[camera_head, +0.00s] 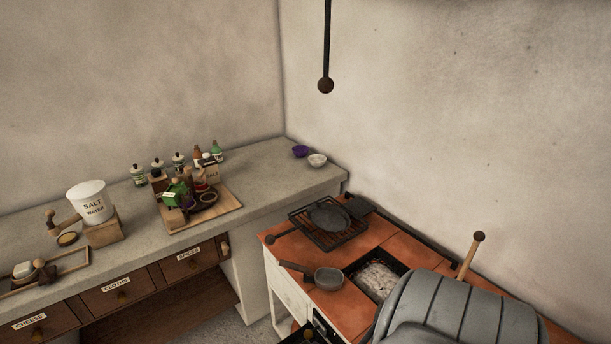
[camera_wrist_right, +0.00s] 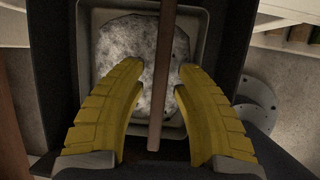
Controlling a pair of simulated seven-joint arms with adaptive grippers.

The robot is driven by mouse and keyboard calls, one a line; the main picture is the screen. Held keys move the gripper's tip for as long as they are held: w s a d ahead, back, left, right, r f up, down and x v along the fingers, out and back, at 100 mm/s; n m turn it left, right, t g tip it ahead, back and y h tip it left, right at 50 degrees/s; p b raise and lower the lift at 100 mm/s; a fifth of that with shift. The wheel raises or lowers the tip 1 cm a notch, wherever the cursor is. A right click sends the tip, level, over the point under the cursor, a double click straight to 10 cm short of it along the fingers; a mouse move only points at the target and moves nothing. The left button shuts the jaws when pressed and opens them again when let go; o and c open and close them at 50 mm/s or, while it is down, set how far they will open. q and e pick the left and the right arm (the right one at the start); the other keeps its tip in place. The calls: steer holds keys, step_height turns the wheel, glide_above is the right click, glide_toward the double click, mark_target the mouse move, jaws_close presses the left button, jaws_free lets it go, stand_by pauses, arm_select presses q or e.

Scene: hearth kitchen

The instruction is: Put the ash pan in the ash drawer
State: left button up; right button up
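In the right wrist view, a grey square pan (camera_wrist_right: 96,22) holds pale, speckled ash. It appears to be the ash pan. A brown bar (camera_wrist_right: 164,60) like a handle runs over its middle. The dark frame (camera_wrist_right: 62,60) around the pan may be the ash drawer; I cannot tell for certain. My right gripper (camera_wrist_right: 163,72) is open, its yellow fingers on either side of the bar with gaps showing. I cannot tell how far above the bar they are. My left gripper is not in view.
The orange-topped stove (camera_head: 372,258) has an ash-filled opening (camera_head: 380,278), a small saucepan (camera_head: 328,279) and a black pan (camera_head: 330,216) on a rack. A large grey ribbed form (camera_head: 460,312) hides its front right. The counter (camera_head: 262,170) holds a tray, bucket and bottles.

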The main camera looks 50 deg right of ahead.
steer(key=shift+r, duration=0.1)
steer(key=shift+v, duration=2.75)
